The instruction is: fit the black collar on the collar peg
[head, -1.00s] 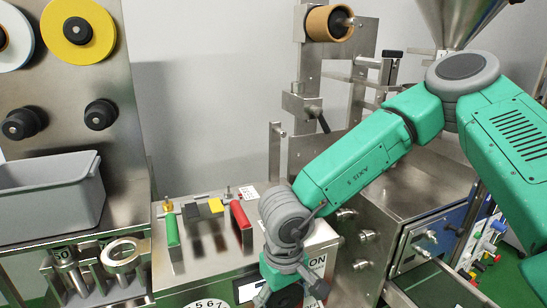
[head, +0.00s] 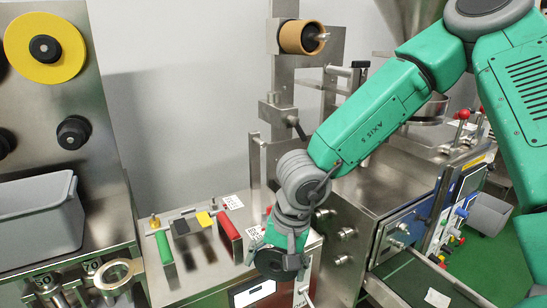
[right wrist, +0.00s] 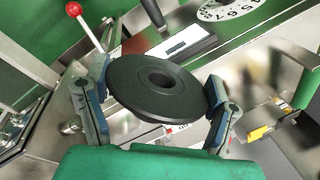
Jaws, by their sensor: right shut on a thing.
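The black collar is a thick black disc with a round centre hole. It fills the middle of the right wrist view (right wrist: 140,92), between the two fingers of my right gripper (right wrist: 158,80). In the head view my right gripper (head: 279,252) hangs at lower centre, shut on the collar (head: 272,265), in front of the machine's cabinet. A steel ring (head: 116,272) sits at a stand at the lower left, beside short upright steel posts (head: 52,290). I cannot tell which post or spindle is the collar peg. My left gripper is not in view.
Green (head: 164,248) and red (head: 229,236) blocks stand on the cabinet top left of my gripper. A grey bin (head: 38,225) and yellow reel (head: 75,48) are farther left. A red-knobbed lever (right wrist: 74,10) and numbered dial (right wrist: 232,10) show in the wrist view.

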